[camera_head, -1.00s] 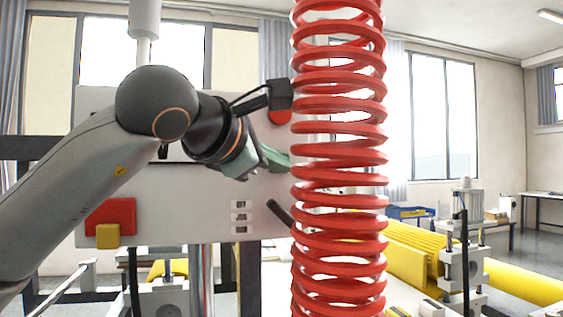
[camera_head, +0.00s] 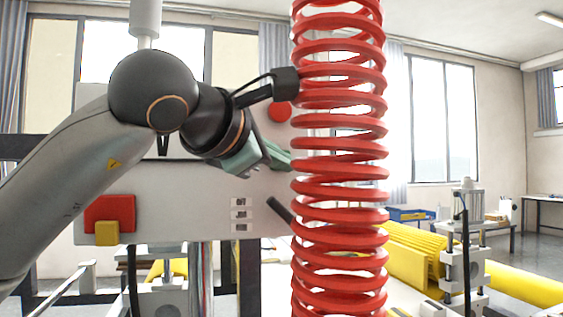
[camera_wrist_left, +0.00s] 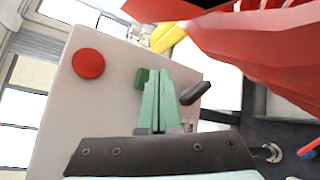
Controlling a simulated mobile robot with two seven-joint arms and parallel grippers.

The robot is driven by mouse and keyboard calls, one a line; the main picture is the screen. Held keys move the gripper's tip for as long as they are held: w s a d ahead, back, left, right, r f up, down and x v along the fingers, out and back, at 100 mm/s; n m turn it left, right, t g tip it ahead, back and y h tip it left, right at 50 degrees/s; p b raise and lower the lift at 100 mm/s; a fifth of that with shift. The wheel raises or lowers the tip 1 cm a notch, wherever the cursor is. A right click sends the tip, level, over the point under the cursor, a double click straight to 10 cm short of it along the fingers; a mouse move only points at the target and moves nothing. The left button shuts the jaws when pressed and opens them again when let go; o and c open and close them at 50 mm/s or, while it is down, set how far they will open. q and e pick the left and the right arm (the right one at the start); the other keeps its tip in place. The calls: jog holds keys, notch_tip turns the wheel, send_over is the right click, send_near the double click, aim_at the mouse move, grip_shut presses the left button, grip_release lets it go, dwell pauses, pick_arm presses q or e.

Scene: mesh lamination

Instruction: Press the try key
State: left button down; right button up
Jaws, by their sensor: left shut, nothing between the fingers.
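A pale control panel (camera_head: 180,190) stands in front of me. No label reading "try" is legible. In the left wrist view, a dark green button (camera_wrist_left: 141,76) on the panel is partly hidden behind my left fingers. A round red button (camera_wrist_left: 88,63) lies left of it and a black handle (camera_wrist_left: 195,92) right of it. The red button also shows in the head view (camera_head: 279,112). My left gripper (camera_head: 284,158) is shut and empty, its teal fingers pointing at the panel; contact cannot be told. The wrist view shows the closed fingers (camera_wrist_left: 163,72). My right gripper is not in view.
A red coiled hose (camera_head: 340,190) hangs close to the left gripper and hides part of the panel. A red block (camera_head: 112,208) and a yellow block (camera_head: 107,234) sit at the panel's lower left. Yellow rolls (camera_head: 408,262) lie to the right.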

pick_arm(q)
jog(key=s, duration=0.1)
jog(key=s+d+b, duration=0.1)
jog(key=s, duration=0.1)
jog(key=s+b, duration=0.1)
jog(key=shift+s+d, duration=0.3)
jog(key=shift+s, duration=0.1)
dwell(0.7)
